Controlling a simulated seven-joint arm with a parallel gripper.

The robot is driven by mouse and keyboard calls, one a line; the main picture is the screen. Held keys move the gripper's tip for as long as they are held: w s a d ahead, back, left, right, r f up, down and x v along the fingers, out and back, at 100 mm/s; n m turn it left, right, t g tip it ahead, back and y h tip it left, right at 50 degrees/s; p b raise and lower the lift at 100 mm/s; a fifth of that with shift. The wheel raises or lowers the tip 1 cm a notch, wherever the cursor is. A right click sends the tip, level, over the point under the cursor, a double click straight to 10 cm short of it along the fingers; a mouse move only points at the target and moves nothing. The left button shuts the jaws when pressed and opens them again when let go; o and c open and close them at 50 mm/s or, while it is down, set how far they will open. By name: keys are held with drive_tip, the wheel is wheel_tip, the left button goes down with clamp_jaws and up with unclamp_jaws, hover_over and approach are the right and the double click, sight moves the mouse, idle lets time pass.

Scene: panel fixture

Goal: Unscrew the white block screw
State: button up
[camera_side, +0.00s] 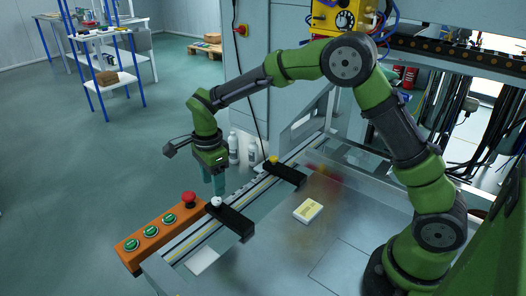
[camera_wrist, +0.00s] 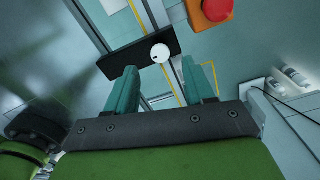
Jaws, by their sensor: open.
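The white screw (camera_side: 216,201) is a small round knob at the left end of a black block (camera_side: 234,222) on the rail in the side view. In the wrist view the white screw (camera_wrist: 160,53) shows on the black block (camera_wrist: 130,55), between and just beyond my fingertips. My gripper (camera_side: 217,188) points down with teal fingers, close above the screw. In the wrist view my gripper (camera_wrist: 160,67) is open, with a clear gap between its fingers and nothing held. I cannot tell whether the fingertips reach down to the screw's height.
An orange panel (camera_side: 158,235) with green buttons and a red button (camera_side: 189,198) stands left of the screw. A second black block (camera_side: 284,174) with a yellow screw (camera_side: 273,159) sits farther along the rail. A cream-and-yellow box (camera_side: 308,211) lies on the metal table. White bottles (camera_side: 233,147) stand behind.

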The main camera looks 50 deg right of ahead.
sight(215, 200)
wheel_tip(215, 200, down, 5)
idle(0.3)
clamp_jaws()
drive_tip(key=shift+n, duration=0.4)
